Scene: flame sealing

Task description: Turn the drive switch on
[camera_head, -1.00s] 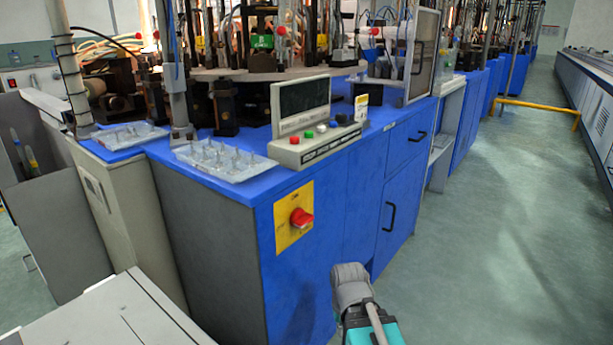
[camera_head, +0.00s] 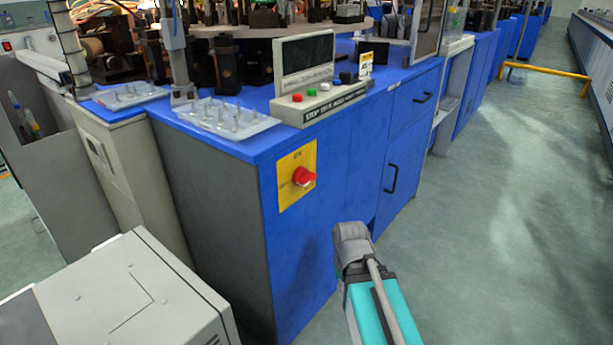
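The drive switch (camera_head: 303,177) is a red rotary knob on a yellow plate (camera_head: 284,190). The plate is on the front of the blue machine cabinet (camera_head: 340,185), left of centre. The knob's handle looks tilted, and the plate's lettering is too small to read surely. Part of my arm, a grey joint and a teal link, rises from the bottom edge, to the right of and below the switch. Nothing of mine covers the switch. My gripper's fingers do not show.
A control box (camera_head: 336,104) with coloured buttons and a dark screen stands on the cabinet top. Trays of small parts (camera_head: 228,116) lie to its left. A pale grey box (camera_head: 125,290) fills the lower left. Green floor (camera_head: 500,220) is open at right, with a yellow rail (camera_head: 545,71) farther back.

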